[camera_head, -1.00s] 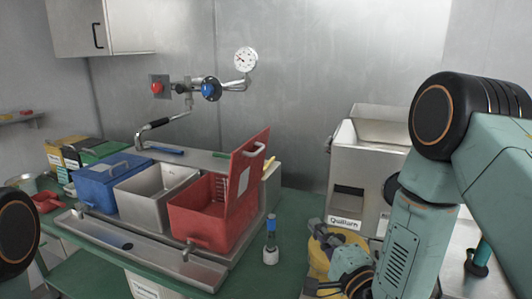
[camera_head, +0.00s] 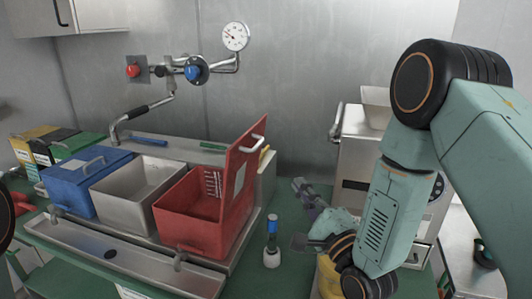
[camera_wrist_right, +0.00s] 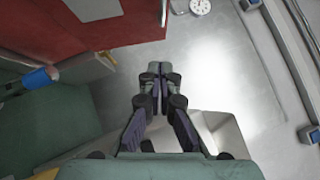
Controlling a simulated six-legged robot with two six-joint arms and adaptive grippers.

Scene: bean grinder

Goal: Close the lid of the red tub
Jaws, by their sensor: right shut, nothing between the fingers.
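The red tub (camera_head: 188,222) stands at the right end of a row of tubs on the counter. Its red lid (camera_head: 238,190) stands up, hinged at the tub's right side, with a metal handle (camera_head: 258,144) near its top. My right gripper (camera_head: 299,187) is shut and empty, to the right of the lid and apart from it. In the right wrist view the shut fingertips (camera_wrist_right: 157,70) point towards the wall, with the red lid (camera_wrist_right: 95,25) at the upper left. Only a dark piece of my left arm shows at the left edge; its gripper is out of view.
A blue tub (camera_head: 75,190) with its lid shut and an open grey tub (camera_head: 130,192) stand left of the red tub. A small blue-topped bottle (camera_head: 271,245) stands between the red tub and my right arm. A metal machine (camera_head: 355,160) is behind that arm.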

